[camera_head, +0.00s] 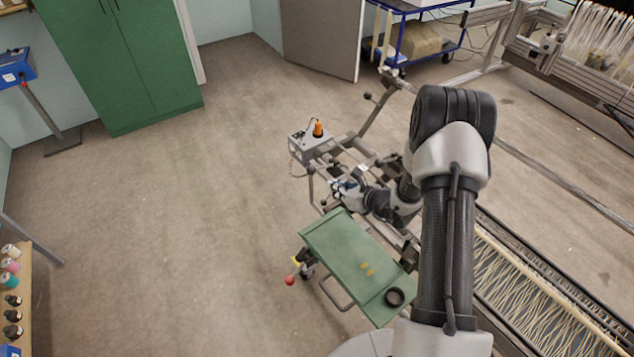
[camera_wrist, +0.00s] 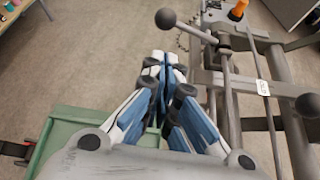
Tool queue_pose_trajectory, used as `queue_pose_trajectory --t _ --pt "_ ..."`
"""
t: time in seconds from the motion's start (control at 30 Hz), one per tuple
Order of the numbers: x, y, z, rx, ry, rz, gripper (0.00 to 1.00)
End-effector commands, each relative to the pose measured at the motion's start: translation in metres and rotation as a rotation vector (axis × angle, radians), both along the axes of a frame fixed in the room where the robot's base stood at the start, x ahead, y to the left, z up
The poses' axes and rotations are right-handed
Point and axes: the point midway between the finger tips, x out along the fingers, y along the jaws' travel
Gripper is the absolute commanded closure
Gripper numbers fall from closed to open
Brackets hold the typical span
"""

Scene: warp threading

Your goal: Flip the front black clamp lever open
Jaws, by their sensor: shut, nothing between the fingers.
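My gripper (camera_wrist: 165,60) is shut and empty, with blue and white fingers together. In the head view my gripper (camera_head: 343,188) is over the grey metal frame, just beyond the green tray. Ahead of the fingertips in the wrist view is a dark ball-ended lever (camera_wrist: 166,18), its rod running right to a clamp on a grey bar. A second dark ball knob (camera_wrist: 308,104) is at the right edge. I cannot tell which is the front clamp lever. The fingertips look apart from both. My arm hides part of the frame in the head view.
A grey box (camera_head: 311,145) with an orange knob (camera_head: 318,128) stands behind the gripper. Pale warp threads (camera_head: 530,290) lie at right. Open floor is at left.

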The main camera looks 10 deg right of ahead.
Motion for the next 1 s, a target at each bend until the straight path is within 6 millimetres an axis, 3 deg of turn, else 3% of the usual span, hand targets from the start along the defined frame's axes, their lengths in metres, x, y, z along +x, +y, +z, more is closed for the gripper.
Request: queue_pose_trajectory --t 0.27,0.7,1.0 --pt "0.012 0.008 -0.009 -0.003 -0.001 0.005 1.00" --pt "0.068 0.036 -0.046 -0.002 -0.001 0.005 1.00" --pt "0.077 0.040 -0.050 -0.002 0.000 0.003 1.00"
